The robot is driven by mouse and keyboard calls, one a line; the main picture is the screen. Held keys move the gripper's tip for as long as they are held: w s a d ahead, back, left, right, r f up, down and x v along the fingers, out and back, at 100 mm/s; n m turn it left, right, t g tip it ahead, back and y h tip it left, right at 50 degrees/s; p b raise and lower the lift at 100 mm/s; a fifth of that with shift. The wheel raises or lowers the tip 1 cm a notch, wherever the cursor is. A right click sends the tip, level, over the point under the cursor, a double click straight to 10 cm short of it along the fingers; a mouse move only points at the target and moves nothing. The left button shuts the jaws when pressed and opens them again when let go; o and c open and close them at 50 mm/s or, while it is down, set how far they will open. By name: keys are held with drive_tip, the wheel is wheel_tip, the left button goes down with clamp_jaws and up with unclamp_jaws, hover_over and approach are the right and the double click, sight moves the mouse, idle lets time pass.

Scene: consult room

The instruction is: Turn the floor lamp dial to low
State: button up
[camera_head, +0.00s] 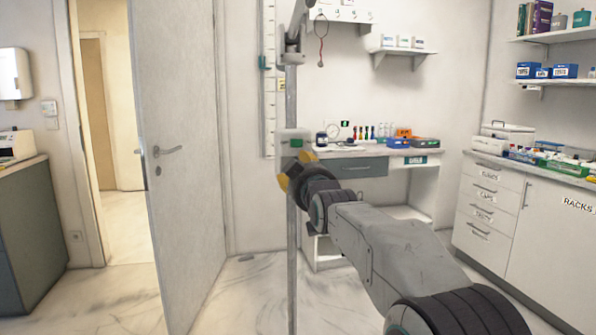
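The floor lamp (291,235) is a thin grey pole standing upright left of the picture's middle, with a jointed arm at its top. A light grey control box (291,135) with a small green mark sits on the pole. My gripper (294,170), dark with yellow finger parts, is at the pole, over the lower part of this box. The dial is not visible; my gripper may hide it. The yellow parts show on two sides of the gripper, but I cannot tell if the fingers are touching or gripping anything.
An open grey door (178,150) stands left of the lamp, beside a doorway. Behind the lamp is a desk (358,168) with bottles and trays. A white drawer cabinet (488,205) stands at the right. Marble floor (250,290) around the pole is clear.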

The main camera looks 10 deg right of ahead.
drive_tip(key=shift+w, duration=0.6)
drive_tip(key=shift+c, duration=0.2)
clamp_jaws()
drive_tip(key=shift+r, duration=0.1)
